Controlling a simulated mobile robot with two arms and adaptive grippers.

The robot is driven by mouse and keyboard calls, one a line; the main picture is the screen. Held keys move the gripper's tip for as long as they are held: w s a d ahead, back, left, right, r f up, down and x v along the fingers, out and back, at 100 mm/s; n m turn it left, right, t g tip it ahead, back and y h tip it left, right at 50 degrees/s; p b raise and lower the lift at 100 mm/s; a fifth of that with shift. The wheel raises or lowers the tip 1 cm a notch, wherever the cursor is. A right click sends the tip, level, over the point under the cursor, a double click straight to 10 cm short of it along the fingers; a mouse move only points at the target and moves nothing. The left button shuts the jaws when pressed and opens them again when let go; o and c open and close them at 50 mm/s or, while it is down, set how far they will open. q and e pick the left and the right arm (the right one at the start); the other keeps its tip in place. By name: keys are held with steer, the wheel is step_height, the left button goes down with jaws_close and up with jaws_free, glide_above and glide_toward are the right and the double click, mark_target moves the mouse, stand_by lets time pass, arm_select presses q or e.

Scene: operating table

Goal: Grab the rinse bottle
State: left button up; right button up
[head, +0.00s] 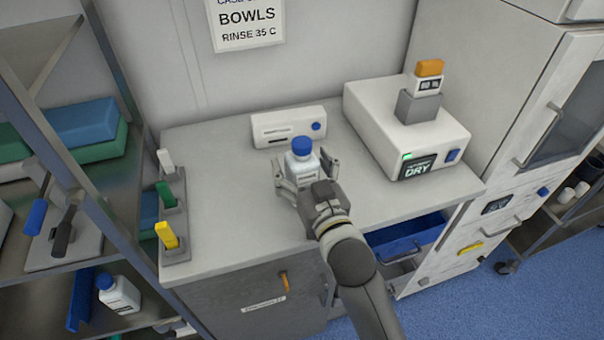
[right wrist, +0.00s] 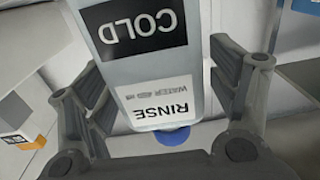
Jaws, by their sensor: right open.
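The rinse bottle (head: 301,164) is white with a blue cap and stands upright on the counter. In the right wrist view the bottle (right wrist: 160,70) shows a black COLD label and a white RINSE label, upside down. My right gripper (head: 307,170) is open, with one finger on each side of the bottle. My left gripper is not in view.
A white box (head: 288,127) stands behind the bottle. A DRY machine (head: 368,130) stands to the right. Small holders with white, green and yellow items (head: 166,235) line the counter's left edge. Another blue-capped bottle (head: 119,294) is on the left shelf. A blue drawer (head: 400,237) is open below.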

mark_target(305, 157)
steer(key=c, duration=1.4)
steer(key=shift+r, duration=0.1)
steer(key=shift+c, duration=0.7)
steer(key=shift+r, duration=0.15)
steer(key=shift+r+p, duration=0.75)
steer(key=shift+p, duration=0.3)
steer(key=shift+r+p, duration=0.95)
steer(key=shift+p, duration=0.2)
steer(key=s+d+r+p, duration=0.4)
steer(key=s+r+p, duration=0.5)
steer(key=s+p, duration=0.2)
steer(key=shift+s+d+r+p, duration=0.15)
steer(key=shift+s+p, duration=0.25)
steer(key=shift+s, duration=0.75)
